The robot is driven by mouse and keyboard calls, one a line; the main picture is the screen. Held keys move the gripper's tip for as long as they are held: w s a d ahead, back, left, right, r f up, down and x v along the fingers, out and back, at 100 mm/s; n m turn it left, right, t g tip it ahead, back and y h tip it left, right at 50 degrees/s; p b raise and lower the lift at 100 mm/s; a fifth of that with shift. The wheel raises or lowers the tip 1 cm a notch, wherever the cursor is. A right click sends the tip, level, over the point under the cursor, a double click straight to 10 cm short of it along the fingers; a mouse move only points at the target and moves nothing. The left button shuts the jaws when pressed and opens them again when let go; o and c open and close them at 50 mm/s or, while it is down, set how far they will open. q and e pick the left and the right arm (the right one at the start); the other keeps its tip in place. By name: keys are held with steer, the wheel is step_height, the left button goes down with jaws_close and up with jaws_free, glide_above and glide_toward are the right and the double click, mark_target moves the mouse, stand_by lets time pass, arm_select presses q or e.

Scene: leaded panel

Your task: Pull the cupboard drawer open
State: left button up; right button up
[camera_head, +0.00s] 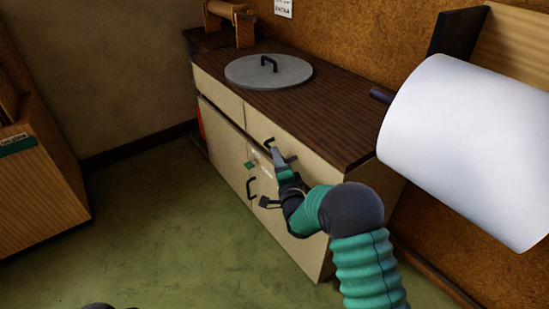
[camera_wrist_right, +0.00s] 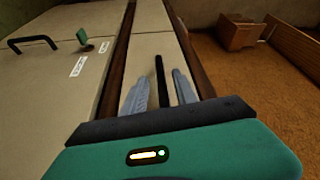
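The cupboard (camera_head: 225,173) has cream fronts and a dark wooden top. Its drawer front (camera_head: 225,103) is the upper cream strip and looks flush, so the drawer appears shut. My right gripper (camera_head: 277,156) is at this front. In the right wrist view its two grey fingers (camera_wrist_right: 159,92) stand apart, one on each side of the black drawer handle (camera_wrist_right: 160,75). Gaps show between the bar and both fingers. The drawer front also shows there (camera_wrist_right: 150,35). In the head view the gripper partly hides the handle. My left gripper is not seen.
A grey round lid (camera_head: 268,70) lies on the worktop (camera_head: 335,110). A large white roll (camera_head: 465,150) hangs at the right. The green floor (camera_head: 160,215) before the cupboard is clear.

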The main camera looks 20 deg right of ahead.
steer(key=w, duration=0.3)
steer(key=shift+w+d+r+b, duration=0.1)
steer(key=shift+w+d+b, duration=0.1)
steer(key=shift+b, duration=0.1)
steer(key=shift+s, duration=0.1)
jaws_close()
stand_by(1.1)
